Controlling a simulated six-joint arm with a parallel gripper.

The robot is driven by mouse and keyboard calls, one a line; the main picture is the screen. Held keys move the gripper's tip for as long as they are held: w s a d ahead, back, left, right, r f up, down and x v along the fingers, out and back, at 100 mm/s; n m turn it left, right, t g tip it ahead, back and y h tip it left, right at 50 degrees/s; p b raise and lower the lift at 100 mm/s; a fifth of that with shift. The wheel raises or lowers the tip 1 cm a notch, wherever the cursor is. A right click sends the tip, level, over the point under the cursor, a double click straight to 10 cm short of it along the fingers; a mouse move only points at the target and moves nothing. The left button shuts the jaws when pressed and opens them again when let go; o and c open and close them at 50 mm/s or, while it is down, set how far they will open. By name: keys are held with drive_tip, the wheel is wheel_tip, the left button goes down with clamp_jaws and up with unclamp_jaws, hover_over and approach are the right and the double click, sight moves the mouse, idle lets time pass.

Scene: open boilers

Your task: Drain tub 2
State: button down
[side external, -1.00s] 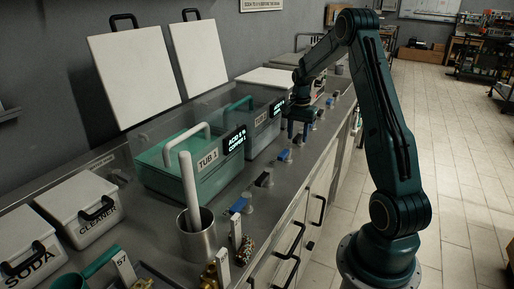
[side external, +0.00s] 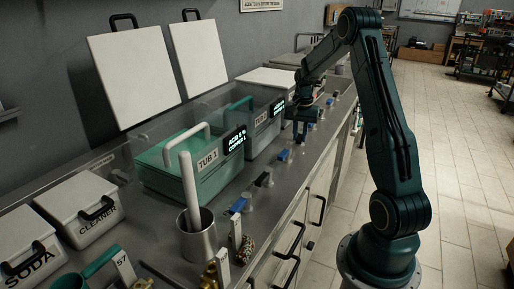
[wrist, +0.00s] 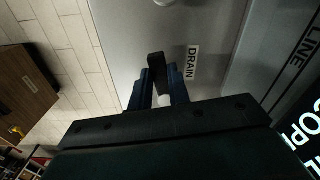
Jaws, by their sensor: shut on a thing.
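Tub 2 (side external: 262,137) is the grey-green tub behind tub 1 (side external: 200,172) on the steel counter, with a lit display at its front corner. My gripper (side external: 300,139) is low over the counter's front strip, just right of tub 2. In the wrist view my gripper (wrist: 158,88) has its blue fingers closed around a black valve handle (wrist: 155,62) beside a label reading DRAIN (wrist: 191,63). The tub number of this valve is not readable there. In the side view the fingers hide the handle.
Other valves line the front strip, including a blue handle (side external: 285,155), a black one (side external: 264,180) and another blue one (side external: 239,205). A steel cup (side external: 198,236) with a white rod stands in front of tub 1. White lids (side external: 135,80) lean on the wall.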

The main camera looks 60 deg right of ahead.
drive_tip(key=n, duration=0.2)
drive_tip(key=s+n, duration=0.1)
drive_tip(key=shift+s+d, duration=0.1)
drive_tip(key=shift+d, duration=0.15)
drive_tip(key=n, duration=0.2)
drive_tip(key=s+n, duration=0.1)
drive_tip(key=n, duration=0.1)
drive_tip(key=shift+d, duration=0.4)
drive_tip(key=n, duration=0.2)
drive_tip(key=d+n, duration=0.1)
drive_tip(key=shift+s+n, duration=0.4)
drive_tip(key=shift+s+d+n, duration=0.1)
drive_tip(key=shift+d+n, duration=0.3)
drive_tip(key=shift+n, duration=0.6)
drive_tip(key=shift+s+d+n, duration=0.1)
drive_tip(key=shift+d+n, duration=0.25)
drive_tip(key=shift+n, duration=0.65)
drive_tip(key=c, duration=1.3)
unclamp_jaws()
drive_tip(key=shift+r, duration=0.15)
